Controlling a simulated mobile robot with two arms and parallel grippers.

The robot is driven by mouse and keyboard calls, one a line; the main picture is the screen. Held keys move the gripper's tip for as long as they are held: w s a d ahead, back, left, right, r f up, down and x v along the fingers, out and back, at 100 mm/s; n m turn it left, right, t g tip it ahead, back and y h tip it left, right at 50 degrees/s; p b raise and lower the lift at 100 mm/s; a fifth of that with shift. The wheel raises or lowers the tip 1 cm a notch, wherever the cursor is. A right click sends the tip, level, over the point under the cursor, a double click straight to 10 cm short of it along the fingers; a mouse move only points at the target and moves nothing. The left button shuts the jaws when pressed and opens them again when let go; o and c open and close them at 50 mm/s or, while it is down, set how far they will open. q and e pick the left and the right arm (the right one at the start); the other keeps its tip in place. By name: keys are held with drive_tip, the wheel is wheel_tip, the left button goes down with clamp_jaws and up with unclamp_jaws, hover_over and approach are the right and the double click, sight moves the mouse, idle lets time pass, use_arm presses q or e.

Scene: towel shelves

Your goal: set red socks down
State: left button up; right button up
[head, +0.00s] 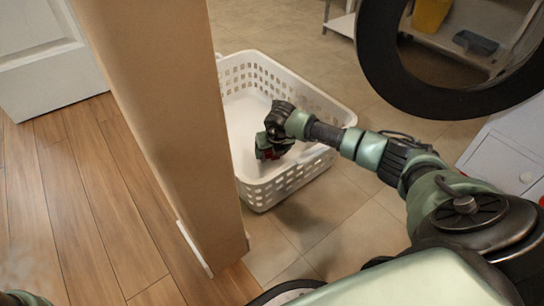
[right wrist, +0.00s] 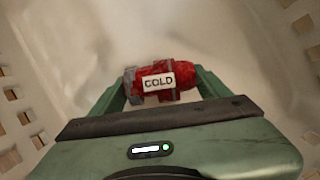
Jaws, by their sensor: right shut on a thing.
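The red socks (right wrist: 182,77) are a rolled red bundle with grey bands and a white label reading "COLD". My right gripper (right wrist: 160,84) is shut on them, with one green finger at each end of the bundle. My left gripper is not in view.
A tan wall end or post (head: 160,110) stands just left of the basket. A white cabinet (head: 508,160) is at the right, and a shelf with a yellow item (head: 431,14) is at the back. Tiled floor is clear in front of the basket.

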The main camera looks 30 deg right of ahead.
drive_tip(key=shift+f, duration=0.15)
drive_tip(key=o, duration=1.3)
drive_tip(key=shift+o, duration=0.2)
drive_tip(key=p+v, duration=1)
drive_tip(key=v, duration=0.2)
